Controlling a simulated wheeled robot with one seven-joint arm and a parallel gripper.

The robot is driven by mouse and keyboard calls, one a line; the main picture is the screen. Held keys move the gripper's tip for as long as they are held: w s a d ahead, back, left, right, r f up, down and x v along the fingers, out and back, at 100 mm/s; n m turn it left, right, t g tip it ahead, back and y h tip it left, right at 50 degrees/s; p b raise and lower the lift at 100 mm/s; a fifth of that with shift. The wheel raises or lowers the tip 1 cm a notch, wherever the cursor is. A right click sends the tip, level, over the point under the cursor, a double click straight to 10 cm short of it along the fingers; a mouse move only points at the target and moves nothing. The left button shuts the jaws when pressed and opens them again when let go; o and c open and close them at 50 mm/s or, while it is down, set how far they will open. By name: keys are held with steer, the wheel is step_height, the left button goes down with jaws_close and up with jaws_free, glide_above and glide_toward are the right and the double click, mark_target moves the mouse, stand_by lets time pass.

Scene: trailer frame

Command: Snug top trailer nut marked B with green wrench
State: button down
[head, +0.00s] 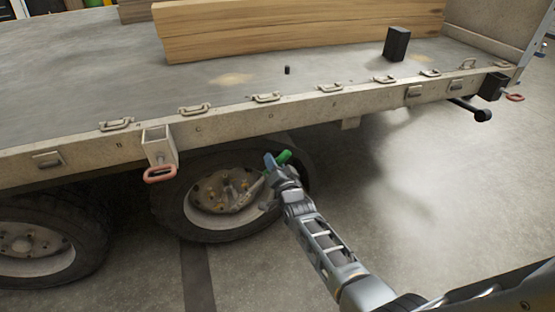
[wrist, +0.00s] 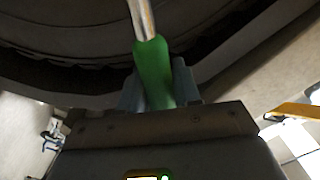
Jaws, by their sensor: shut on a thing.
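My gripper (head: 279,166) is in front of the trailer's right wheel (head: 228,192), near the upper right of its rim. It is shut on the green wrench (head: 284,156), whose green handle also shows between the jaws in the wrist view (wrist: 154,75). The wrench's metal shaft (wrist: 143,18) runs up out of the wrist picture, so its far end is hidden there. In the head view the shaft seems to point toward the hub, where several small nuts (head: 222,186) show. I cannot read a B mark by any nut or tell whether the wrench touches one.
The trailer bed's side rail (head: 330,105) with several metal latches runs above the wheel. A bracket with a red handle (head: 160,173) hangs left of the wheel. A second wheel (head: 40,240) stands at lower left. Timber (head: 300,30) and a black block (head: 396,44) lie on the bed. Floor at right is clear.

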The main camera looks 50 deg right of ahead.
steer(key=r+p, duration=0.1)
steer(key=w+a+r+n+p, duration=0.1)
steer(key=p, duration=0.1)
steer(key=shift+a, duration=0.2)
steer(key=shift+w+a+r+n+p, duration=0.2)
steer(key=shift+w+a+n+p, duration=0.1)
steer(key=shift+a+n+p, duration=0.25)
steer(key=w+a+r+n+p, duration=0.3)
steer(key=w+a+n+p, duration=0.3)
steer(key=a, duration=0.4)
steer(key=shift+w+r+n+p, duration=0.35)
steer(key=shift+w+p, duration=0.1)
steer(key=shift+s+d, duration=0.1)
steer(key=shift+d, duration=0.05)
steer(key=shift+s+d+f+m, duration=0.1)
steer(key=shift+s+d+m, duration=0.35)
steer(key=shift+d, duration=0.2)
steer(key=shift+s+d+f+m, duration=0.1)
steer(key=shift+s+d+m, duration=0.35)
steer(key=shift+d, duration=0.2)
steer(key=shift+d+b, duration=0.1)
steer(key=shift+b, duration=0.2)
